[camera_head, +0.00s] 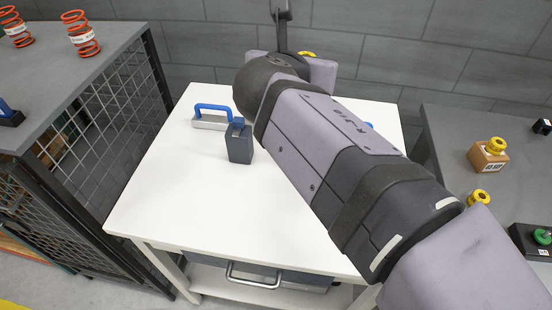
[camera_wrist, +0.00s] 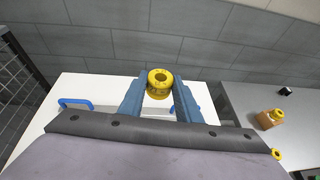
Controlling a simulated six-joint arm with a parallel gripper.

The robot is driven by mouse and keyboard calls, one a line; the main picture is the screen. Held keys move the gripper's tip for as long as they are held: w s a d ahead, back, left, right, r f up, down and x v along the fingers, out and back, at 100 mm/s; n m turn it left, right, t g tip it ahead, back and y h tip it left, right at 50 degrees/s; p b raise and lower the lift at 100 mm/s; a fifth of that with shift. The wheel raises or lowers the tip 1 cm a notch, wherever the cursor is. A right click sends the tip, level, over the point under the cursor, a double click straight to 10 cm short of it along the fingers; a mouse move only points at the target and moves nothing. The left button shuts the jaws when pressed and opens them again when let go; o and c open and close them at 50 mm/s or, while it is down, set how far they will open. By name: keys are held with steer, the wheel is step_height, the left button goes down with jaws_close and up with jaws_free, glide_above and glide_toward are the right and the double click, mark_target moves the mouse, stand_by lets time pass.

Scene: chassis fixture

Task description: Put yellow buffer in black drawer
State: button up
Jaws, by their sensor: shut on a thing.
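My gripper (camera_wrist: 160,98) has two blue-grey fingers shut on a yellow buffer (camera_wrist: 158,82), a short ring-shaped piece with a dark centre hole. It is held at the fingertips, with the grey wall behind it. In the head view my arm hides most of the gripper, and only a sliver of the yellow buffer (camera_head: 307,54) shows beyond my wrist, above the far side of the white table. A dark drawer (camera_head: 255,272) with a metal bar handle sits under the front of the white table. How far it stands open cannot be told.
On the white table (camera_head: 180,200) stand a blue-handled grey piece (camera_head: 212,116) and a dark box (camera_head: 239,146). A grey bench (camera_head: 445,130) at right holds other yellow pieces (camera_head: 495,147) and a green one (camera_head: 541,237). A mesh-sided cabinet (camera_head: 95,120) stands left.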

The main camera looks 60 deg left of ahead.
steer(key=s+a+n, duration=0.1)
steer(key=s+a, duration=0.1)
steer(key=s, duration=0.5)
glide_above(270, 177)
step_height(270, 177, down, 18)
steer(key=shift+g+y, duration=0.3)
steer(key=shift+y, duration=0.2)
steer(key=shift+d+f+b, duration=0.1)
steer(key=shift+f+b, duration=0.55)
steer(key=shift+f, duration=4.65)
steer(key=shift+f, duration=0.15)
steer(key=o, duration=1)
